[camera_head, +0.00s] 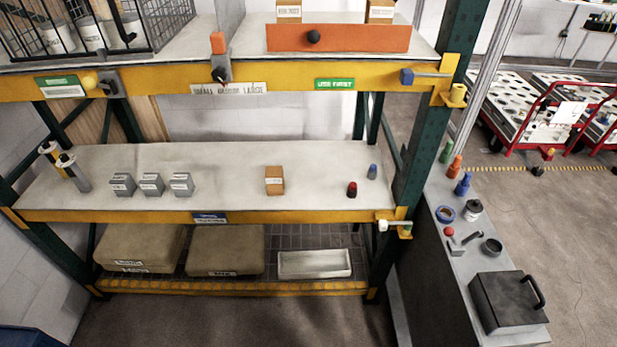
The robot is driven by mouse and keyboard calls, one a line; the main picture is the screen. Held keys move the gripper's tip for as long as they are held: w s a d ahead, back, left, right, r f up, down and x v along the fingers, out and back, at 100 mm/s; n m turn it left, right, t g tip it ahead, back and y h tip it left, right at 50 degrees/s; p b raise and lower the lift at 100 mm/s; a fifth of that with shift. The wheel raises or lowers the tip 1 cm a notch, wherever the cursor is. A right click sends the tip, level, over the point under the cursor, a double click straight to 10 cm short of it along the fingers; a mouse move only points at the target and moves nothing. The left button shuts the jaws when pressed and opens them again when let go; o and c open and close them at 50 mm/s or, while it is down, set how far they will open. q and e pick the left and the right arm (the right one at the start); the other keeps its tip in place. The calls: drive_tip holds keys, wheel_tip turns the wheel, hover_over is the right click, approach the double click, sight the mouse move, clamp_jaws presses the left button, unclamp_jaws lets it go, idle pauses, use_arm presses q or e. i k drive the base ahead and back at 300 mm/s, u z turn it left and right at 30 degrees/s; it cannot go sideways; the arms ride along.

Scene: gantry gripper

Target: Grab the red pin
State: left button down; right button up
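A small red pin (352,188) with a dark lower part stands upright on the middle shelf (320,165), near its right front end. A small blue pin (372,171) stands just behind it to the right. The two appear apart. Neither of my grippers shows in the head view, and nothing covers the red pin.
A brown box (274,180) and several grey blocks (151,184) stand left of the pin. A green rack post (425,125) rises at the right. The upper shelf beam (290,77) hangs above. A grey bench (455,270) with small items stands right.

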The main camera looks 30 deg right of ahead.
sight(353, 185)
drive_tip(key=u, duration=0.25)
drive_tip(key=i, duration=0.8)
drive_tip(key=z, duration=0.6)
drive_tip(key=i, duration=0.6)
drive_tip(key=z, duration=0.65)
